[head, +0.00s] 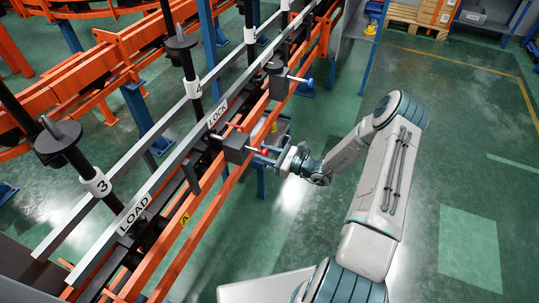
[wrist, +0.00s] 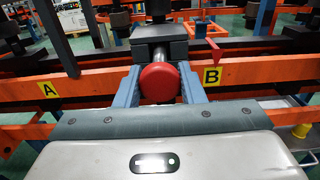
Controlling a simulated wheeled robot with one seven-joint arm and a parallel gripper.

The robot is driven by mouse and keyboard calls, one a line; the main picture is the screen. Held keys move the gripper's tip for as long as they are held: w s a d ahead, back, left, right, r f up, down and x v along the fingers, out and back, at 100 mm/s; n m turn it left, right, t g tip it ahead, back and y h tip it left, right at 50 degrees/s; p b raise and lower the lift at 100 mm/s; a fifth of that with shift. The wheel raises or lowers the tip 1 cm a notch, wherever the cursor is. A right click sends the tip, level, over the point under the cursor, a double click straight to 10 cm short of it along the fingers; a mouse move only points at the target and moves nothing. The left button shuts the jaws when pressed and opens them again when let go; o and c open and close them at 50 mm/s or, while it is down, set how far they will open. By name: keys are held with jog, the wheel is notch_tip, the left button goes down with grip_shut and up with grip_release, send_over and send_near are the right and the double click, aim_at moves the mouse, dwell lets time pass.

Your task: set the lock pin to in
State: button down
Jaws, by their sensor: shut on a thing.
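The lock pin's red knob (wrist: 159,83) faces me in the middle of the wrist view. A short metal rod (wrist: 158,58) joins it to a dark grey block (wrist: 158,38) on the orange rail. Part of the rod shows between block and knob. My gripper (wrist: 159,74) has one blue-grey finger on each side of the knob and is shut on it. In the head view, the red knob (head: 264,152) sits beside the block (head: 237,147), and my gripper (head: 277,155) reaches it from the right. The contact is small there.
A second block with a blue knob (head: 306,81) stands farther along the rail. Yellow labels A (wrist: 48,90) and B (wrist: 212,76) flank the pin, with a red pointer (wrist: 215,50) near B. Numbered black spindles (head: 70,145) stand behind. Green floor (head: 450,150) at right is open.

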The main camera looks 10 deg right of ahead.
jog(key=c, duration=1.1)
grip_release()
jog(key=shift+a, duration=0.25)
jog(key=shift+o, duration=0.5)
jog(key=shift+w+a, duration=0.1)
jog(key=shift+a, duration=0.05)
jog(key=shift+s+d, duration=0.2)
jog(key=shift+d, duration=0.35)
jog(key=v, duration=1.3)
jog(key=shift+b, duration=0.4)
jog(key=s+a+r+n+g+h+p, duration=0.2)
jog(key=s+a+r+n+g, duration=0.35)
jog(key=r+n, duration=0.2)
jog(key=s+a+r+n+g+h+p, duration=0.1)
jog(key=s+a+r+n+g+h, duration=0.25)
jog(key=r+n+g, duration=0.45)
jog(key=s+r+n+t+h+p, duration=0.1)
jog(key=s+r+n+h, duration=0.3)
jog(key=r, duration=0.5)
jog(key=s+r+n+t+h+p, duration=0.2)
jog(key=s+r+n+t+h, duration=0.2)
jog(key=s+r, duration=0.4)
jog(key=shift+d+r+n+t+h, duration=0.2)
jog(key=shift+r+n+t+h, duration=0.15)
jog(key=shift+n+h, duration=0.3)
